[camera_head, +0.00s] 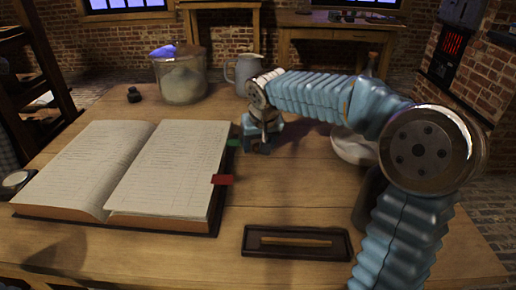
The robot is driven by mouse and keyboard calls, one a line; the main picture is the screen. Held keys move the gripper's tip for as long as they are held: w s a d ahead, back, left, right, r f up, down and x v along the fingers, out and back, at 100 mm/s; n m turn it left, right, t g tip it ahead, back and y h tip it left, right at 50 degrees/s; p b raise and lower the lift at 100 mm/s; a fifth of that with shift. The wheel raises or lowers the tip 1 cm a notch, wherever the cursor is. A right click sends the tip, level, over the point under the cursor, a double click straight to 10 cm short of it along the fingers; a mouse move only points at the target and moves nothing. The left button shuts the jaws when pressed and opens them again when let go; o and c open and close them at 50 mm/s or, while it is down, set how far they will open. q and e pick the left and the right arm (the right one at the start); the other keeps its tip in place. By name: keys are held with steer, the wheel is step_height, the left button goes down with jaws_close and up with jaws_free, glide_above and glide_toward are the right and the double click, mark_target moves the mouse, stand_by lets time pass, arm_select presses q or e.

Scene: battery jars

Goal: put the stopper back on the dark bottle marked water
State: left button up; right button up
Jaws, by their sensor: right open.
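My right gripper (262,148) is open and points down over the table, just right of the open book. I see nothing held in it. A small dark knobbed object (134,94) stands at the back left of the table; I cannot tell if it is the stopper. A dark rounded shape (368,198) shows partly behind my right arm at the right; it may be the dark bottle, but no marking is readable. A narrow top (372,62) pokes up behind the arm, its body hidden. My left gripper is out of view.
A large open book (165,170) with red and green tabs fills the table's left. A glass jar (180,78) and a grey jug (243,72) stand at the back. A pale bowl (352,150) is partly behind my arm. A dark tray (262,251) lies in front.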

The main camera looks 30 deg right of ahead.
steer(key=shift+f, duration=0.15)
steer(key=c, duration=1.1)
steer(key=shift+r, duration=0.35)
step_height(320, 180, up, 2)
steer(key=shift+w+r, duration=0.1)
steer(key=s+d+r, duration=0.1)
steer(key=s+r, duration=0.2)
steer(key=s, duration=0.1)
steer(key=s+d+r, duration=0.2)
steer(key=s+r, duration=0.1)
steer(key=s, duration=0.2)
steer(key=s+d+r, duration=0.1)
steer(key=s+r, duration=0.3)
steer(key=shift+s+d+r+b, duration=0.1)
steer(key=shift+s+d+b, duration=0.05)
steer(key=shift+d+b, duration=0.25)
